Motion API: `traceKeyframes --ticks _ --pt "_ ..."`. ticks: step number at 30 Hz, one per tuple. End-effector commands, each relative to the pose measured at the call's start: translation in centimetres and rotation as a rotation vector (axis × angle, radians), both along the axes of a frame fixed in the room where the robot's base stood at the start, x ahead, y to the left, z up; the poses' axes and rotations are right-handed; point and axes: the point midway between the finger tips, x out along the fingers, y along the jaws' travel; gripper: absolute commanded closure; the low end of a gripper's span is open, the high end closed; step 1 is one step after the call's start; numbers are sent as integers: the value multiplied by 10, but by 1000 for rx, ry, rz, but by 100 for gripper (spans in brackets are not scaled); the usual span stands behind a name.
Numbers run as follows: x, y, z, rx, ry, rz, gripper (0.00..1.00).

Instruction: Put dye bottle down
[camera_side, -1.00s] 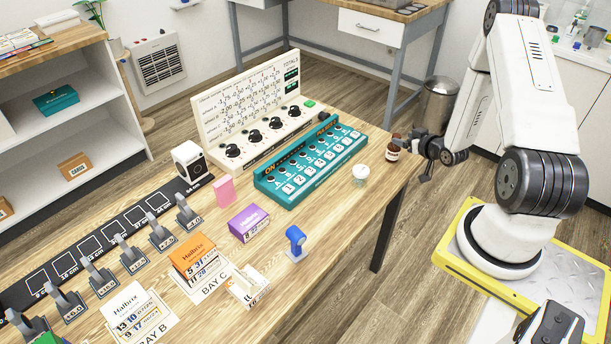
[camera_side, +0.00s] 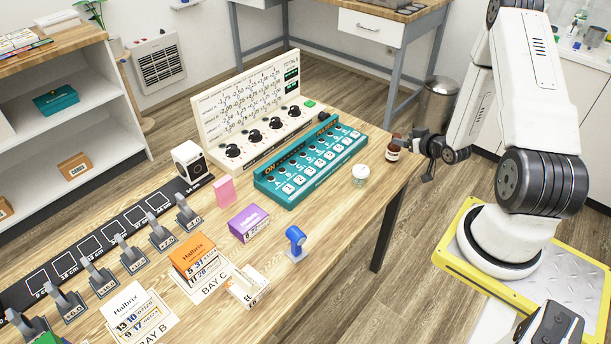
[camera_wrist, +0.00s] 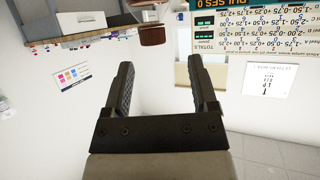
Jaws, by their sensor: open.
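The dye bottle (camera_side: 393,150), small and brown with a pale label, stands upright on the wooden table near its right end in the side view. Its brown shape also shows at the top of the wrist view (camera_wrist: 152,35), cut off by the frame edge. My gripper (camera_side: 418,141) is just right of the bottle in the side view, at the table's edge. In the wrist view my gripper (camera_wrist: 161,62) has its two dark fingers wide apart with nothing between them, and the bottle lies beyond the fingertips.
A teal key panel (camera_side: 310,165) and a white dial console (camera_side: 250,110) are farther left. A blue object (camera_side: 295,239) and a purple box (camera_side: 248,222) stand nearer the front edge.

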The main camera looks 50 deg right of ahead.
Motion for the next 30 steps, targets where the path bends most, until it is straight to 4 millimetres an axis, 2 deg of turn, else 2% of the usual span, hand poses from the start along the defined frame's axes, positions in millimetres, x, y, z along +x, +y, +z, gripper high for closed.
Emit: traceKeyframes --ticks 8,16,23,30 --pt "37 35 27 5 154 62 25" --pt "64 101 64 27 362 125 25" --pt "62 171 95 60 525 179 25" --pt "36 247 125 107 691 248 25"
